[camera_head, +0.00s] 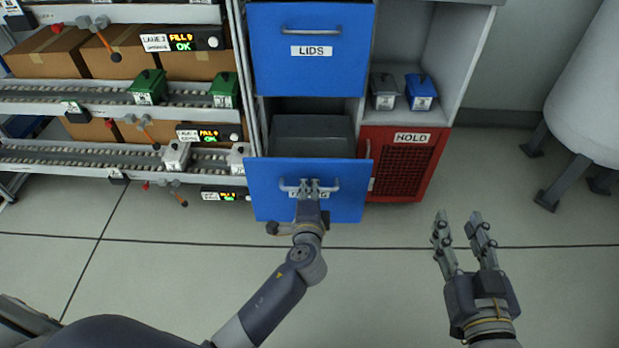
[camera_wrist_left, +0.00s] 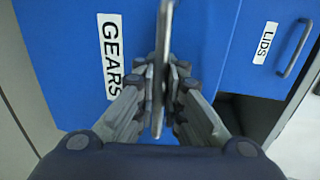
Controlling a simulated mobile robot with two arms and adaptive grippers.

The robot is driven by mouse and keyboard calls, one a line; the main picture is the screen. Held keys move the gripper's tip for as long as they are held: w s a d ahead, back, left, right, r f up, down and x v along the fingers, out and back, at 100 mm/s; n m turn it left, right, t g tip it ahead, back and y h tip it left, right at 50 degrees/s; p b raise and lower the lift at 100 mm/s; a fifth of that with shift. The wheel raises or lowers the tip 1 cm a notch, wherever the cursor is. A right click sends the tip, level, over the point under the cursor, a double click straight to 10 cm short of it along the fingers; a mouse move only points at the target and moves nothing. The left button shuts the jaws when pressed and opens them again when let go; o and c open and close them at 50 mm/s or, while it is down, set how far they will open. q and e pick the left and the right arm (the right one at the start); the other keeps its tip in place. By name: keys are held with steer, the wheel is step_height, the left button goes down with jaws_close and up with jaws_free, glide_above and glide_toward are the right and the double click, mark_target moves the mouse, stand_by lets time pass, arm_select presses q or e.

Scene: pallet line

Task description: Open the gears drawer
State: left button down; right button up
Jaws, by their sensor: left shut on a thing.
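The blue gears drawer (camera_head: 268,204) sits below the LIDS drawer in the head view and stands pulled out from the cabinet, with its dark interior (camera_head: 310,130) showing behind the front. Its label is mostly covered in the head view but reads GEARS in the left wrist view (camera_wrist_left: 110,56). My left gripper (camera_head: 309,185) is shut on the drawer's bar handle (camera_head: 332,187); the handle passes between its fingers in the left wrist view (camera_wrist_left: 161,85). My right gripper (camera_head: 463,235) is open and empty over the floor at the right.
The LIDS drawer (camera_head: 310,70) above is shut. A red HOLD bin (camera_head: 407,165) stands right of the gears drawer, with a grey and a blue container (camera_head: 421,92) on the shelf above. Conveyor lanes (camera_head: 110,155) with boxes are at left. The floor in front is clear.

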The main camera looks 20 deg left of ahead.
arm_select(q)
steer(key=shift+s, duration=0.15)
steer(key=shift+r, duration=0.1)
steer(key=c, duration=2)
jaws_free()
steer(key=shift+s+d, duration=0.1)
steer(key=v, duration=1.1)
steer(key=shift+s+d, duration=0.15)
steer(key=shift+s, duration=0.2)
